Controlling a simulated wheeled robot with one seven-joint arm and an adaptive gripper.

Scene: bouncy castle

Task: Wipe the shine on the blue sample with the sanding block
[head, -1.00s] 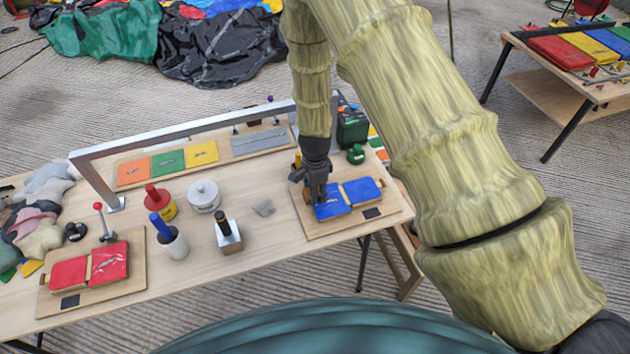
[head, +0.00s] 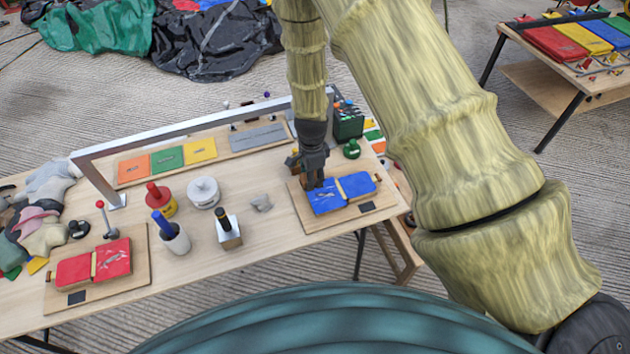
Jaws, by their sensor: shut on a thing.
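The blue sample (head: 327,203) lies on a wooden board (head: 337,222) at the right end of the table. It has two blue pads with a pale strip between them. Whitish shiny streaks show on its left pad; the right pad looks plain. My gripper (head: 315,183) points down at the far edge of the left pad. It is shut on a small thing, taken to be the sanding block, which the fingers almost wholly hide. I cannot tell whether it touches the pad.
A red sample (head: 73,270) sits on its own board at the left. A metal rail (head: 190,128) crosses behind. A green box (head: 348,122) stands behind my gripper.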

